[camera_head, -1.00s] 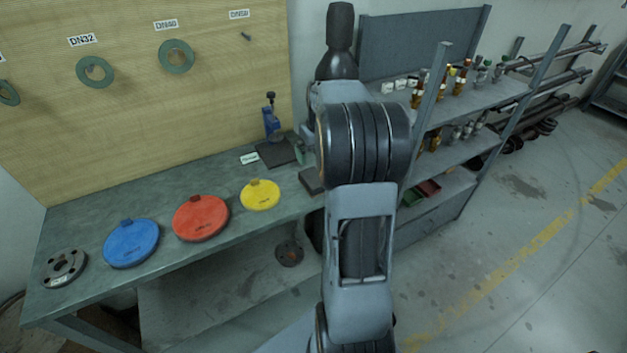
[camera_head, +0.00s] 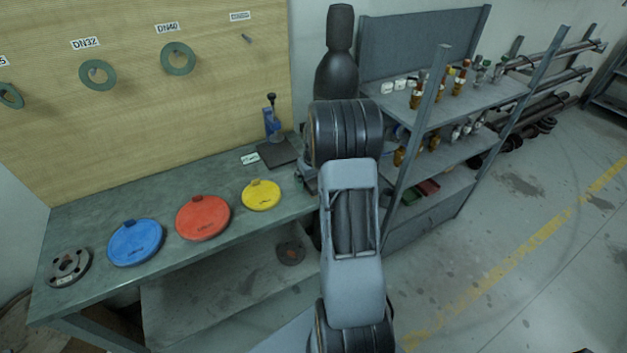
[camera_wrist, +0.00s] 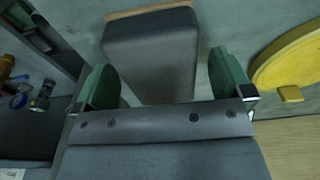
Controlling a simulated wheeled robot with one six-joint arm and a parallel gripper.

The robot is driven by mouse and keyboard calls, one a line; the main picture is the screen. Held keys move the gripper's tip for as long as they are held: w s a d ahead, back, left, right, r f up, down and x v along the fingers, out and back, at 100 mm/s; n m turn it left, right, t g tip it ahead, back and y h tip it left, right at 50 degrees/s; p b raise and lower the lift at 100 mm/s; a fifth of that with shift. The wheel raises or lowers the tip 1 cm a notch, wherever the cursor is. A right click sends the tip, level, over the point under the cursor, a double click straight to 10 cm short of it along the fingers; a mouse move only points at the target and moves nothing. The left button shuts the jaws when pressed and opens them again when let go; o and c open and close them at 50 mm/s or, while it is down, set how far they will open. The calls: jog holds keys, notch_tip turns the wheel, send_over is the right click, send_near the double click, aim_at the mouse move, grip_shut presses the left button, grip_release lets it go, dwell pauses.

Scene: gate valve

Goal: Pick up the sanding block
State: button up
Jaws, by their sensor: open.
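The sanding block (camera_wrist: 150,50), a dark grey block with a tan strip along its far edge, lies on the grey-green bench top in the wrist view. My gripper (camera_wrist: 166,82) is open. Its two green fingers stand apart at the left and right of the block's near part, with nothing held. The near end of the block is hidden behind my gripper's body. I cannot tell how far the fingertips are above the bench. In the head view my arm hides most of the area around the block and gripper.
A yellow disc (camera_head: 261,195) lies left of my arm on the bench (camera_head: 110,205); it also shows at the right of the wrist view (camera_wrist: 291,62). Red (camera_head: 203,217) and blue (camera_head: 136,242) discs lie farther left. A blue tool (camera_head: 272,120) stands behind. A shelf rack (camera_head: 440,120) is at right.

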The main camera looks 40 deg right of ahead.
jog(key=shift+f, duration=0.35)
jog(key=c, duration=1.2)
jog(key=shift+o, duration=0.2)
jog(key=shift+r, duration=0.1)
jog(key=shift+r, duration=0.1)
jog(key=shift+w+r+b, duration=0.1)
jog(key=shift+r+b, duration=0.25)
jog(key=shift+r, duration=0.25)
jog(key=s+r, duration=0.1)
jog(key=r, duration=0.1)
jog(key=s+a+r+b, duration=0.1)
jog(key=r, duration=0.1)
jog(key=s+r, duration=0.2)
jog(key=shift+a+r, duration=0.3)
jog(key=shift+r, duration=0.05)
jog(key=s+a+r+b, duration=0.2)
jog(key=s+a+r, duration=0.1)
jog(key=s, duration=0.6)
jog(key=shift+a+r, duration=0.4)
jog(key=shift+r, duration=0.5)
